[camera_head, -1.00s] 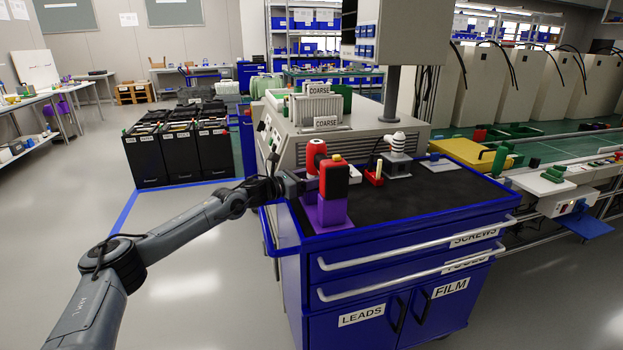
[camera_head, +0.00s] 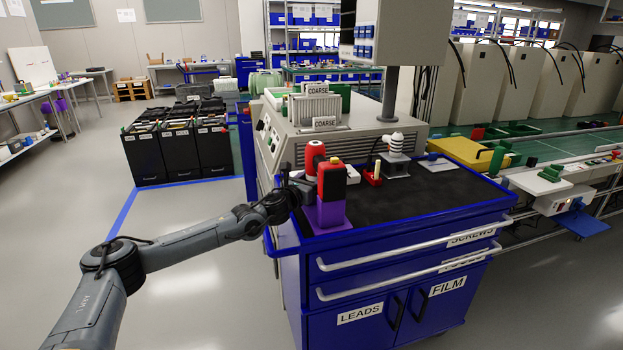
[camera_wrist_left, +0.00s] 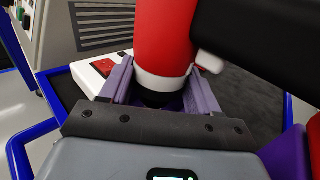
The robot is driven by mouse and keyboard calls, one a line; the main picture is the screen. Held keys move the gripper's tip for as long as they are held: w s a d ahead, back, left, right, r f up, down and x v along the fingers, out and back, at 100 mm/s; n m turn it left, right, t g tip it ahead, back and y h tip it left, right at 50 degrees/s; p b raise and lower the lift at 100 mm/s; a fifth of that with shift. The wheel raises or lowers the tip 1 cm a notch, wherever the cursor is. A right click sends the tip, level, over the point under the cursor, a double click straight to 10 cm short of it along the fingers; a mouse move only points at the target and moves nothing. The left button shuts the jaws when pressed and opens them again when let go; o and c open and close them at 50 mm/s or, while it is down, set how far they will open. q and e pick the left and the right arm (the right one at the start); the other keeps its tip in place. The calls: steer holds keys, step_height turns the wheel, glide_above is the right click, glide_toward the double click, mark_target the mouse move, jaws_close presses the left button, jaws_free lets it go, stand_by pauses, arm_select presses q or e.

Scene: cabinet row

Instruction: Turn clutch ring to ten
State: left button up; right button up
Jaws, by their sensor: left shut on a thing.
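A red and black power drill (camera_head: 314,154) stands nose down, partly in a purple stand (camera_head: 332,215) at the cart's near left corner. Its red barrel (camera_wrist_left: 163,35) also fills the top middle of the left wrist view. A white ring (camera_wrist_left: 163,82) circles the barrel's lower end, with a dark part below. My left gripper (camera_head: 301,190) reaches in from the left, low on the drill. In the left wrist view its purple-grey fingers flank the ring area and are shut on it. Any numbers on the ring cannot be seen.
The cart's black top (camera_head: 440,195) has free room to the right. A grey box with a white-and-black striped piece (camera_head: 397,160) and a small red holder (camera_head: 373,176) stand behind. A beige machine (camera_head: 335,145) closes the back; a blue rim (camera_head: 420,218) edges the cart.

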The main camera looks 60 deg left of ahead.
mark_target(310, 180)
arm_select(q)
steer(key=shift+n+y, duration=0.3)
steer(key=o, duration=1.1)
steer(key=shift+c, duration=0.2)
steer(key=shift+s, duration=0.1)
steer(key=shift+s+d+r+p, duration=0.1)
steer(key=shift+s+d+p, duration=0.2)
steer(key=shift+s, duration=0.35)
steer(key=shift+s+d+p, duration=0.45)
steer(key=shift+s+p, duration=0.05)
steer(key=shift+s, duration=0.1)
steer(key=p+v, duration=0.4)
steer(key=v, duration=0.1)
steer(key=shift+s+d, duration=0.25)
steer(key=shift+s, duration=0.05)
steer(key=shift+v, duration=0.95)
